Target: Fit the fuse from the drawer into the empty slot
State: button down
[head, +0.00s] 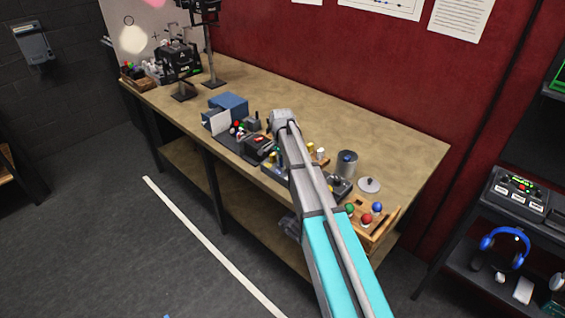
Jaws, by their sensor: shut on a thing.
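My arm reaches from the lower right over the workbench (403,140), and its grey end joint stands above the middle of the bench top. My gripper is hidden behind or below the arm, so its jaws and anything in them cannot be seen. I cannot make out the fuse, the drawer or the empty slot. Small devices with coloured buttons lie on both sides of the arm, including a dark panel (257,146) with a red part at its left. The arm covers part of this group.
A blue box (229,104) stands left of the arm. The far right of the bench is clear. A dark shelf (527,233) stands at the right.

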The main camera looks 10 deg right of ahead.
jog(key=shift+f, duration=0.3)
dwell(0.5)
jog(key=c, duration=0.5)
grip_release()
jog(key=shift+o, duration=0.8)
jog(key=shift+r, duration=0.1)
jog(key=shift+r+p, duration=3.35)
jog(key=shift+r, duration=0.1)
